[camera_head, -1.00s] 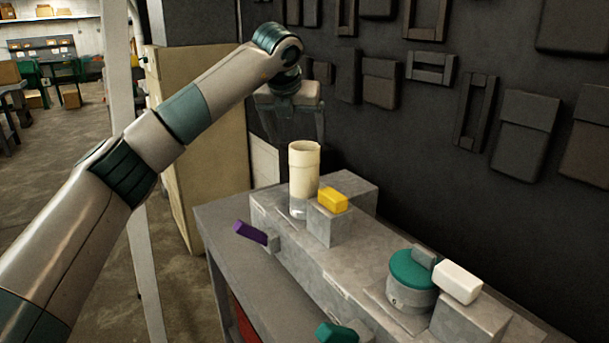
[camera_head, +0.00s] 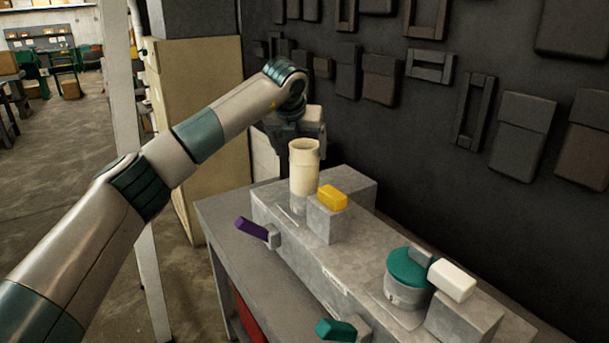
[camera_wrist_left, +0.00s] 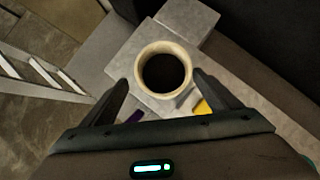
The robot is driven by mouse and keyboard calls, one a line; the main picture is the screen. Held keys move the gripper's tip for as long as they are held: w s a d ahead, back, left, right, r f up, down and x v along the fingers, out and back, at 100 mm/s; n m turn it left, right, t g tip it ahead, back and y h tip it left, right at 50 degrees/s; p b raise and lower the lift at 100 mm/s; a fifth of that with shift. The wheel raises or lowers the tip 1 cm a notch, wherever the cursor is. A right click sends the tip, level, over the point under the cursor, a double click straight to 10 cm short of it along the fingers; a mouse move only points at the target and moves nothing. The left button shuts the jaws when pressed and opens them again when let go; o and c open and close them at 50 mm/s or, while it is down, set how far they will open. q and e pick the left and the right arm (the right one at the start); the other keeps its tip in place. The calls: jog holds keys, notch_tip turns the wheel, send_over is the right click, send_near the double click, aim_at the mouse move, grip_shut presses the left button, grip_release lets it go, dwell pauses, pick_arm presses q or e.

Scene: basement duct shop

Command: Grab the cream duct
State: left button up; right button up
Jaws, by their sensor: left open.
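The cream duct (camera_head: 304,168) is an upright open-topped tube on the grey block bench at the far end, next to the yellow block. My left gripper (camera_head: 298,140) is behind and around the top of the duct in the head view, its fingers mostly hidden. In the left wrist view the duct's round rim (camera_wrist_left: 164,50) and dark opening lie just ahead of my left gripper (camera_wrist_left: 160,86), roughly centred between its two spread fingers. The fingers are open, and no contact with the duct is visible. My right gripper is not in view.
A yellow block (camera_head: 332,197) sits on a grey cube beside the duct. A purple handle (camera_head: 251,229) sticks out in front. A teal-topped round fixture (camera_head: 408,268), a white block (camera_head: 452,280) and a teal handle (camera_head: 336,330) are nearer. A dark wall (camera_head: 430,140) stands behind.

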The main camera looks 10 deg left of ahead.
pick_arm(q)
jog(key=shift+w+d+f+p, duration=0.2)
jog(key=shift+w+f+p, duration=0.25)
jog(key=shift+p, duration=0.2)
jog(key=p+x, duration=0.1)
jog(key=x, duration=0.1)
jog(key=shift+w+d+f+p, duration=0.1)
jog(key=shift+d+f+p, duration=0.05)
jog(key=shift+f+p, duration=0.2)
jog(key=shift+w+f, duration=0.2)
jog(key=shift+f, duration=0.2)
jog(key=shift+c, duration=0.7)
jog(key=c, duration=1.5)
